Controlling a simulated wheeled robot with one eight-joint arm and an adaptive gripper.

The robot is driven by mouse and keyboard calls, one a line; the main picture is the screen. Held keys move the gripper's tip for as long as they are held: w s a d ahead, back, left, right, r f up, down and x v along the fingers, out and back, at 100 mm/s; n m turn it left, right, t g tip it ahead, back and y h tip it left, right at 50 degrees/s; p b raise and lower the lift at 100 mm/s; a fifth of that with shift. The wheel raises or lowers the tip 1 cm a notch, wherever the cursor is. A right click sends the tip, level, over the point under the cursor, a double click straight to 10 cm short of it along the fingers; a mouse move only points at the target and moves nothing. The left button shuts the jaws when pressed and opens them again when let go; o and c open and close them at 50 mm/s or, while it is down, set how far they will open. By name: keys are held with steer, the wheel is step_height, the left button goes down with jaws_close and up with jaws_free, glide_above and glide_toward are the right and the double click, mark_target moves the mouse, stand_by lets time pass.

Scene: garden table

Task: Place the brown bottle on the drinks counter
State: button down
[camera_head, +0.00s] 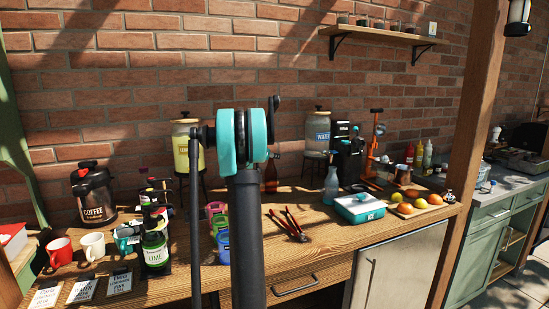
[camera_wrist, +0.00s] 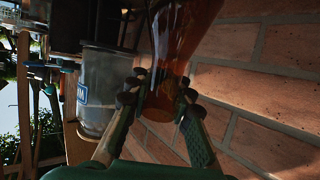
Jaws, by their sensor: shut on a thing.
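The brown bottle (camera_wrist: 182,40) is between the fingers of my gripper (camera_wrist: 158,100) in the wrist view, and the fingers are shut on it. In the head view, part of a brown bottle (camera_head: 271,174) shows just right of my arm, near the brick wall. My arm hides the rest of it, and my gripper is hidden there too. I cannot tell whether the bottle touches the wooden drinks counter (camera_head: 335,236).
The water dispenser (camera_head: 319,130) stands right of the bottle, also in the wrist view (camera_wrist: 98,85). A lemonade dispenser (camera_head: 184,150) stands left. A blue-grey bottle (camera_head: 331,185), red tongs (camera_head: 290,225) and a teal ice box (camera_head: 360,208) are on the right. The brick wall is close behind.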

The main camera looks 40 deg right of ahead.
steer(key=c, duration=1.3)
jaws_free()
steer(key=shift+f, duration=0.1)
steer(key=shift+c, duration=0.2)
steer(key=v, duration=0.7)
steer(key=shift+a+r, duration=0.2)
steer(key=shift+s, duration=0.15)
